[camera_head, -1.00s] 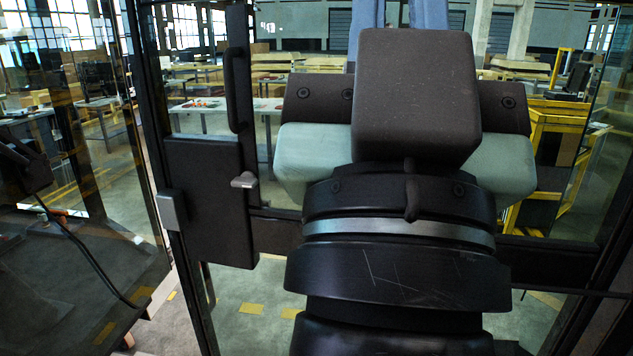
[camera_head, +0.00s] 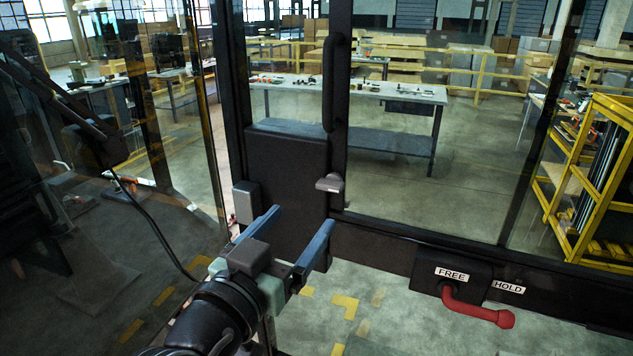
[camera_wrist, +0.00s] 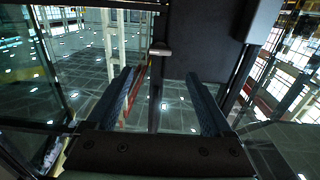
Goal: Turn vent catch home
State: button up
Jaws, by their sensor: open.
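The vent catch looks to be the red lever (camera_head: 478,308) on a black housing (camera_head: 428,275) on the low cab rail, at the right of the head view. It runs right and slightly down from its pivot to a round knob. A FREE label (camera_head: 455,273) sits above the pivot; a HOLD label (camera_head: 507,286) is above the lever's knob end. My gripper (camera_head: 303,218) is open and empty, well left of the lever, in front of the black door box. In the wrist view my gripper (camera_wrist: 158,76) has its blue fingers apart; the red lever does not show there.
A black lock box (camera_head: 287,185) with a grey latch (camera_head: 329,184) stands by my fingers; the latch also shows in the wrist view (camera_wrist: 160,52). A vertical black grab handle (camera_head: 335,82) is above. Glass panes and dark posts surround me. Space before the lever looks clear.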

aim_at(327, 187)
jog(key=p+x, duration=0.3)
jog(key=x, duration=0.7)
jog(key=shift+s+r+p, duration=0.1)
jog(key=shift+p, duration=0.3)
jog(key=shift+c, duration=0.3)
grip_shut()
